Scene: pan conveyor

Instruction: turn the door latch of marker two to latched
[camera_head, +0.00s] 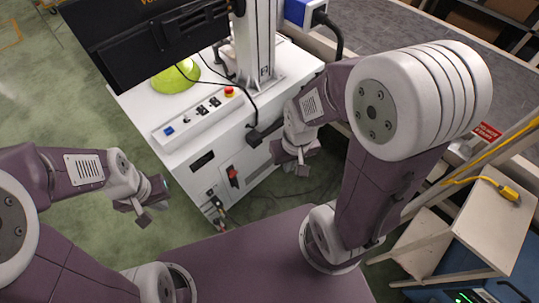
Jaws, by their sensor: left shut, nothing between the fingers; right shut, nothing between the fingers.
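A white machine cabinet (285,75) stands ahead of me in the head view. Its front face carries a red handle (233,176) on a grey plate, which looks like a latch. I cannot read a marker number on it, nor tell its latch position for sure. My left gripper (143,219) is shut and empty, in the air left of the cabinet and apart from it. My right gripper (302,168) is shut and empty, in front of the cabinet's right part, to the right of the red handle and apart from it.
A control strip (198,117) with a red button (229,92) lies along the cabinet top, near a green dome (176,77). A dark monitor (145,45) hangs above. A conveyor (440,40) runs behind at right. A pale stand (475,225) is at far right. Green floor (60,110) is open at left.

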